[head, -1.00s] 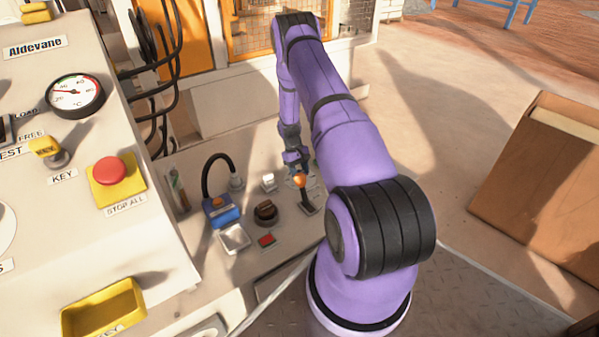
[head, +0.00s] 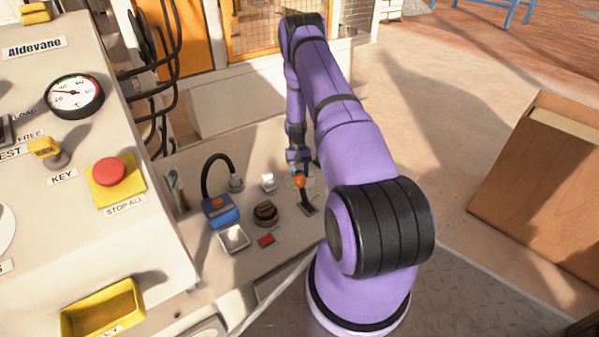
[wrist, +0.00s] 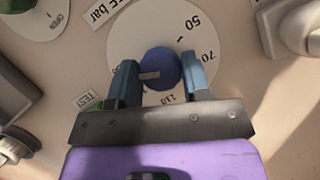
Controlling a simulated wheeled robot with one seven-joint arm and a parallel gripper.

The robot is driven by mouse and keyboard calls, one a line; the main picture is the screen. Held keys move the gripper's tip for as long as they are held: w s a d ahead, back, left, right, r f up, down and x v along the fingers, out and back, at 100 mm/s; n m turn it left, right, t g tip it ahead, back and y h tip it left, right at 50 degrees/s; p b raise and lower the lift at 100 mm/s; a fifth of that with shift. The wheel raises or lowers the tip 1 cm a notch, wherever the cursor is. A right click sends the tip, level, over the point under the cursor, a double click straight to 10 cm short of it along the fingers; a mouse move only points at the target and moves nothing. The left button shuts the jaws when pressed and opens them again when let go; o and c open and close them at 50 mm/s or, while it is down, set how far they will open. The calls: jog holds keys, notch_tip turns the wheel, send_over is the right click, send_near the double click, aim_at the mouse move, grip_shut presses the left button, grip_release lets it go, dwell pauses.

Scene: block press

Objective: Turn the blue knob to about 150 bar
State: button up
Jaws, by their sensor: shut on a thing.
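The blue knob (wrist: 159,65) sits on a round white dial (wrist: 186,22) in the wrist view. My gripper (wrist: 159,76) is shut on the knob, one blue-grey finger on each side. The knob's pale pointer mark runs toward the left finger, slightly downward. The numbers 50, 70 and 110 show on the right and lower side of the dial. The scale where the mark points is hidden by the left finger. In the head view my gripper is small at the far end of the purple arm, and I cannot make out the knob there.
A lever with an orange ball (head: 300,181) stands near my gripper in the head view. A black knob (head: 265,212), a red button (head: 265,240) and a blue box (head: 220,212) with a black hose are to its left. A grey fitting (wrist: 296,35) is right of the dial.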

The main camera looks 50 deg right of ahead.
jog(key=o, duration=0.9)
jog(key=v, duration=1)
jog(key=shift+r, duration=0.4)
